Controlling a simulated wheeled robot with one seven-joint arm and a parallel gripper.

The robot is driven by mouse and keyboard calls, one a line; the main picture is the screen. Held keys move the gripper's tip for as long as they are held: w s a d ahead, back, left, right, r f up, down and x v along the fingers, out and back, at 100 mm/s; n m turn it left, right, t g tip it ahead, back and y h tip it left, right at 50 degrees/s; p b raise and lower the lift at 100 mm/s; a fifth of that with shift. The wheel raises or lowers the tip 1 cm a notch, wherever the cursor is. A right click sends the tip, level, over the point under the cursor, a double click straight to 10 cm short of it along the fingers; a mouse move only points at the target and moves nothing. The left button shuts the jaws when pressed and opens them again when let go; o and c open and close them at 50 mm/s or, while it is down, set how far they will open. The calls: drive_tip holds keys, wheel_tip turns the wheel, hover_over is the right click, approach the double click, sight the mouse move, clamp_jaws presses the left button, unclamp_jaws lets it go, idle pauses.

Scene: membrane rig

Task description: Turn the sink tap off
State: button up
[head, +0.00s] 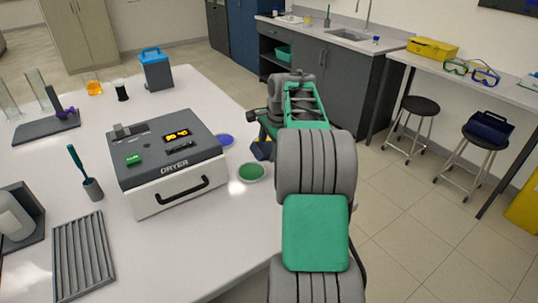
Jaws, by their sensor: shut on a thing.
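The sink tap (367,16) is a thin grey spout standing behind the sink (348,36) on the far counter, cut off by the top edge of the head view. It is too small to tell its handle or whether water runs. My gripper (262,138) is far from the tap, beside the right edge of the white table. It is partly hidden by my arm and shut on a small dark blue and yellow thing (261,151), which is mostly hidden.
The white table (226,273) carries a dryer (172,160), a green dish (251,172), a blue dish (225,140) and a grey rack (83,258). Two stools (420,106) (488,136) stand by the right bench. Open tiled floor (420,215) lies at right.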

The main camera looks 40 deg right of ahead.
sight(269, 156)
drive_tip(key=shift+w+d+f, duration=0.1)
drive_tip(key=shift+d+f, duration=0.1)
drive_tip(key=shift+f, duration=0.8)
drive_tip(key=shift+w+d+f, duration=0.1)
drive_tip(key=shift+d+f, duration=0.05)
drive_tip(key=shift+f, duration=0.8)
drive_tip(key=shift+f, duration=0.15)
drive_tip(key=o, duration=1.2)
